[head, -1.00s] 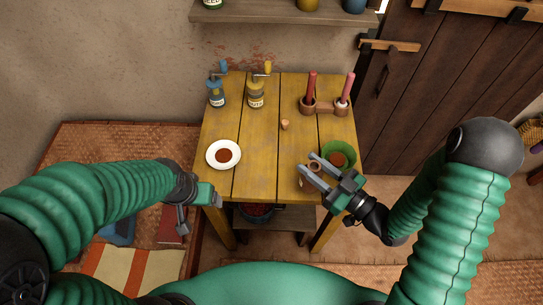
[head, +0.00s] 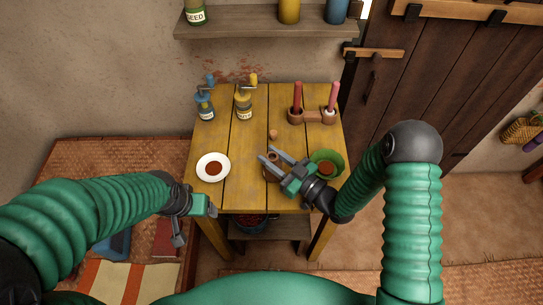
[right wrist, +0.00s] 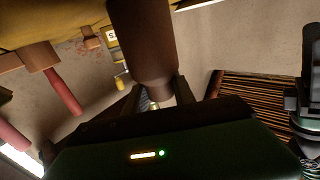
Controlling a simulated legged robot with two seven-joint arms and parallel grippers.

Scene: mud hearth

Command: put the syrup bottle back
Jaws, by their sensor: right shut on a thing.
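My right gripper (head: 268,158) is shut on a brown bottle (right wrist: 145,45), above the front middle of the yellow table (head: 245,185). The bottle matches the syrup bottle, but no label on it can be read. In the right wrist view the fingers clasp its narrow neck. In the head view only its top and part of its side show between and below the fingers. My left gripper (head: 198,208) hangs at the table's front left corner, apart from everything on it; its jaws are unclear.
A wall shelf (head: 240,19) carries a green SEED jar (head: 196,14), a yellow jar (head: 289,10) and a blue jar (head: 337,10), with bare room between green and yellow. The table holds two labelled bottles, red candles, a white plate (head: 213,157) and a green bowl (head: 339,162).

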